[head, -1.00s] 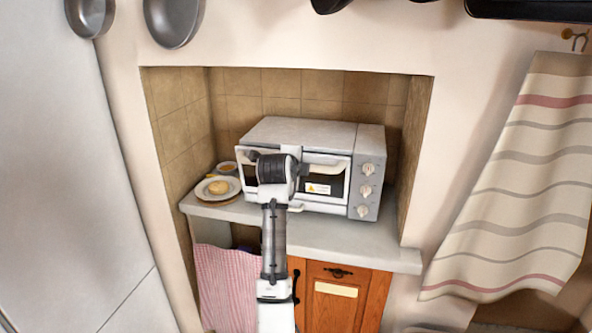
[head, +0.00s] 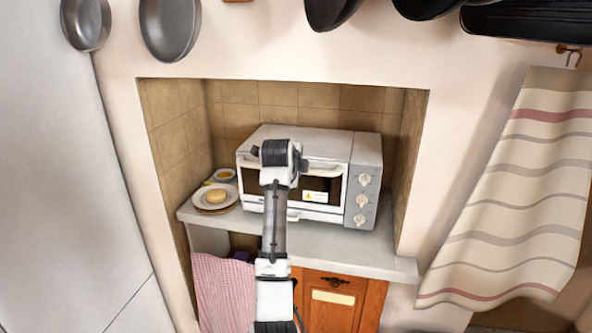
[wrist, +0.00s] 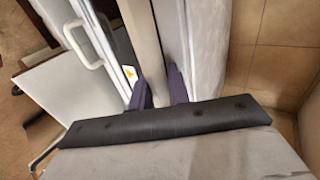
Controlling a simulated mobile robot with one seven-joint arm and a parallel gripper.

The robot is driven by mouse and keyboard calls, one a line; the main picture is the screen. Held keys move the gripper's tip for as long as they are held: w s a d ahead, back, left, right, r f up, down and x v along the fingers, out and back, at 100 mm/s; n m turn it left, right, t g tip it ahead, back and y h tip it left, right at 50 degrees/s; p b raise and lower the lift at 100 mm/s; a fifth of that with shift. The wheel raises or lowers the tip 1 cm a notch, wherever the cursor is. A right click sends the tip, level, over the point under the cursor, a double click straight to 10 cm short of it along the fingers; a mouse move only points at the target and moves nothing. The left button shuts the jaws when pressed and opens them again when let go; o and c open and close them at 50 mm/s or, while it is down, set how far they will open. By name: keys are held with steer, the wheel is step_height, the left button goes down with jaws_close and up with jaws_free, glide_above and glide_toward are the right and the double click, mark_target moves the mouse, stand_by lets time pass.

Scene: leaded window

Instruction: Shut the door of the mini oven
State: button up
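The white mini oven (head: 310,143) stands on the counter in the tiled niche. Its door (head: 322,184) has a dark window, a warning sticker and a pale handle along the top. The door looks close to upright; I cannot tell how far it is ajar. My gripper (head: 285,158) is at the upper front of the oven and covers part of the door. Its fingertips are hidden there. In the wrist view, the two purple fingers of my gripper (wrist: 160,88) are apart, with a pale bar between them. I cannot tell whether they touch it.
A plate with a round bread or bun (head: 216,197) sits left of the oven on the counter (head: 365,248). Control knobs (head: 362,200) line the oven's right side. Pans (head: 170,28) hang above, and a striped towel (head: 535,190) hangs at right. The niche's side walls are close.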

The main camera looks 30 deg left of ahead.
steer(key=shift+r, duration=0.2)
steer(key=b+v, duration=0.5)
steer(key=v, duration=0.8)
steer(key=shift+s, duration=0.3)
steer(key=shift+d+r, duration=0.1)
